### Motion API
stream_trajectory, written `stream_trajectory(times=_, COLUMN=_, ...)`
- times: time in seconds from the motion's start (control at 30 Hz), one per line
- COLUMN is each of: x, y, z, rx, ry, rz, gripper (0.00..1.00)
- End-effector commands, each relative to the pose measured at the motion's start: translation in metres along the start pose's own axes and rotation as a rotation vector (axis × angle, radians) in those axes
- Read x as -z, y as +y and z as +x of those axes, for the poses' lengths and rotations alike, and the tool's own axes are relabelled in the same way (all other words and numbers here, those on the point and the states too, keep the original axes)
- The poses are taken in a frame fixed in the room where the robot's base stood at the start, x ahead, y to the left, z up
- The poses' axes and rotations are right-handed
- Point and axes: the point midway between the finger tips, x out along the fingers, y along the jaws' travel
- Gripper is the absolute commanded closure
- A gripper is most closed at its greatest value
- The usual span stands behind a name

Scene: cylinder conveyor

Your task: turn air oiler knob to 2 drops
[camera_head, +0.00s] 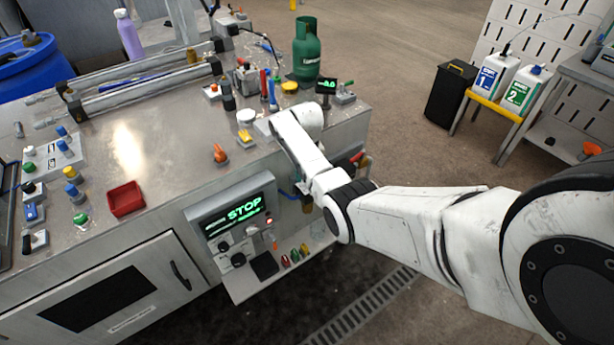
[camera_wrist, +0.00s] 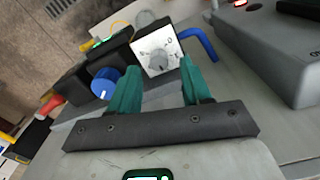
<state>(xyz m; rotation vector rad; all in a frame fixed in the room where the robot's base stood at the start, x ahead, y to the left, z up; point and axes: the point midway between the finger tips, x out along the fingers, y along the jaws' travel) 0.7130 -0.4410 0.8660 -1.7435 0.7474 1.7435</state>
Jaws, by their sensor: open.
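In the wrist view, a grey round knob (camera_wrist: 158,62) sits on a white square dial plate (camera_wrist: 143,62) with small marks around it. I take this to be the air oiler knob; the marks are too small to read surely. My gripper (camera_wrist: 159,68) has two teal fingers, open, one on each side of the lower part of the dial. I cannot tell whether they touch it. In the head view my arm reaches to the right end of the machine, and my gripper and the dial are hidden there.
A blue knob (camera_wrist: 105,82) is left of my left finger, and a bent blue tube (camera_wrist: 203,46) is right of the dial. A grey housing (camera_wrist: 265,50) stands at the right. In the head view, a panel reading STOP (camera_head: 243,210) is left of my arm.

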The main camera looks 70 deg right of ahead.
Motion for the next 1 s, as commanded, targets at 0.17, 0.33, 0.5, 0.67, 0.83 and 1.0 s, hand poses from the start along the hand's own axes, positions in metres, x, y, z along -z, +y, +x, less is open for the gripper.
stream_trajectory(times=0.17, x=0.001, y=0.000, z=-0.036, rx=0.000, ry=0.005, rz=0.000, gripper=0.52)
stream_trajectory(times=0.33, x=0.001, y=0.000, z=-0.065, rx=0.000, ry=0.004, rz=0.001, gripper=0.52)
stream_trajectory(times=0.5, x=0.000, y=0.000, z=-0.082, rx=0.000, ry=0.002, rz=0.001, gripper=0.52)
stream_trajectory(times=0.67, x=0.000, y=0.000, z=-0.087, rx=-0.001, ry=0.000, rz=0.001, gripper=0.52)
stream_trajectory(times=0.83, x=0.000, y=0.000, z=-0.087, rx=-0.001, ry=0.000, rz=0.001, gripper=0.52)
stream_trajectory(times=1.0, x=0.000, y=0.000, z=-0.087, rx=-0.001, ry=0.000, rz=0.001, gripper=0.52)
